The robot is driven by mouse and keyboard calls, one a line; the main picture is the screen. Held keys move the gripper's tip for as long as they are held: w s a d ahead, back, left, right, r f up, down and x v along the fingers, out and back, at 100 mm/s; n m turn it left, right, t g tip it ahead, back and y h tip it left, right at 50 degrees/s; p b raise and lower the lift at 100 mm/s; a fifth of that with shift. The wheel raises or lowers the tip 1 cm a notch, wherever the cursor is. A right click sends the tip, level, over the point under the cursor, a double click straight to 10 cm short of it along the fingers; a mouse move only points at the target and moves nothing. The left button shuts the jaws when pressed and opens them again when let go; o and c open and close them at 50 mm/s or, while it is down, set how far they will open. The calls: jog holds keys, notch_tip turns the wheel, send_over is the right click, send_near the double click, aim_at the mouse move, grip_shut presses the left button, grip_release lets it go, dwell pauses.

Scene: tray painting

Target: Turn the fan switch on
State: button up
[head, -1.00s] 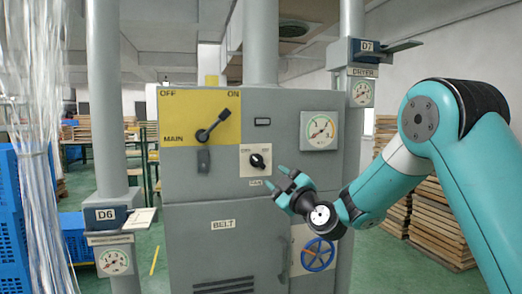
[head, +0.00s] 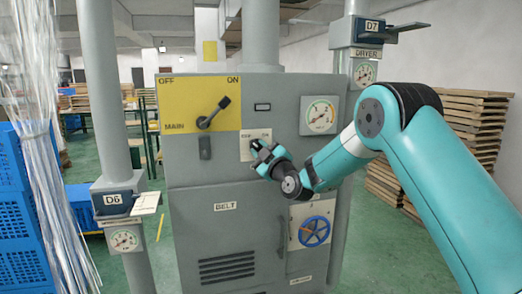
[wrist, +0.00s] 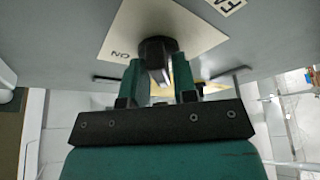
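The fan switch is a black rotary knob on a cream plate (head: 244,153) on the grey machine's front. My gripper (head: 259,153) is at the plate and hides most of the knob in the head view. In the wrist view the knob (wrist: 158,47) sits between the two fingertips of my gripper (wrist: 158,85). A finger stands on each side of the knob's grip bar, with narrow gaps seeming to show. The plate shows upside down there, with "ON" readable on the left. Whether the fingers touch the knob is unclear.
A yellow MAIN panel (head: 184,92) has a black lever (head: 214,113) leaning toward ON. A gauge (head: 319,115) is right of the plate, and a blue handwheel (head: 314,231) lies below.

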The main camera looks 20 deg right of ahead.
grip_shut()
